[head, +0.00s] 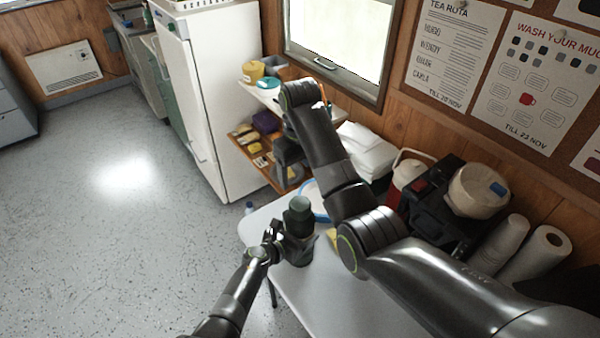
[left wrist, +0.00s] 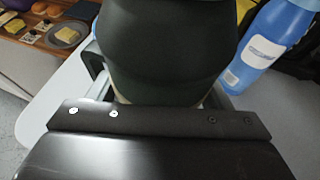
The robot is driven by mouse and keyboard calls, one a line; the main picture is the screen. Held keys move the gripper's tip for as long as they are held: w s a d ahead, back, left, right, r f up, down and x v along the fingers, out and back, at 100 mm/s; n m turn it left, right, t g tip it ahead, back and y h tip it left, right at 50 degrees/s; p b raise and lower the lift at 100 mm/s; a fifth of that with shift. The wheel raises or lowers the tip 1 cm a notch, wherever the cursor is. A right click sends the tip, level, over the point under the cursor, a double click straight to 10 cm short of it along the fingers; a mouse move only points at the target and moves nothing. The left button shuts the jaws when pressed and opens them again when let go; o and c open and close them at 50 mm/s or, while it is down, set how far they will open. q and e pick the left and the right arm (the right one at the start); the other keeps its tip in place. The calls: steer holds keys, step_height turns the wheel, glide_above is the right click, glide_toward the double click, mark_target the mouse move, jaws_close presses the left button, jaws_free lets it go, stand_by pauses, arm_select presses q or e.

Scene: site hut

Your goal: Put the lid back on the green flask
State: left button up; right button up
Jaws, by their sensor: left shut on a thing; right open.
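The dark green flask (head: 300,250) stands upright near the left edge of the pale table. A narrower green cylindrical part (head: 299,210) tops it; I cannot tell whether this is the lid or the neck. My left gripper (head: 280,243) is shut on the flask's body from the left. In the left wrist view the flask (left wrist: 180,45) fills the space between the fingers, its top out of frame. My right gripper (head: 290,178) hangs beyond the flask, partly behind my right forearm. It is open, and I see nothing in it. No separate lid is visible.
A blue bottle (left wrist: 262,45) with a white label stands close to the flask. A blue-rimmed item (head: 320,215) lies behind the flask. A red and white jug (head: 408,172), a black machine (head: 440,205) and paper rolls (head: 545,250) line the wall. The table's front (head: 310,300) is clear.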

arm_select(q)
steer(key=o, duration=2)
steer(key=shift+c, duration=0.2)
steer(key=shift+s+a+r+p, duration=0.25)
steer(key=shift+s+a+p, duration=0.05)
steer(key=shift+s+p, duration=0.05)
steer(key=p+v, duration=0.3)
steer(key=v, duration=1.3)
steer(key=shift+s, duration=0.2)
steer(key=shift+a, duration=0.15)
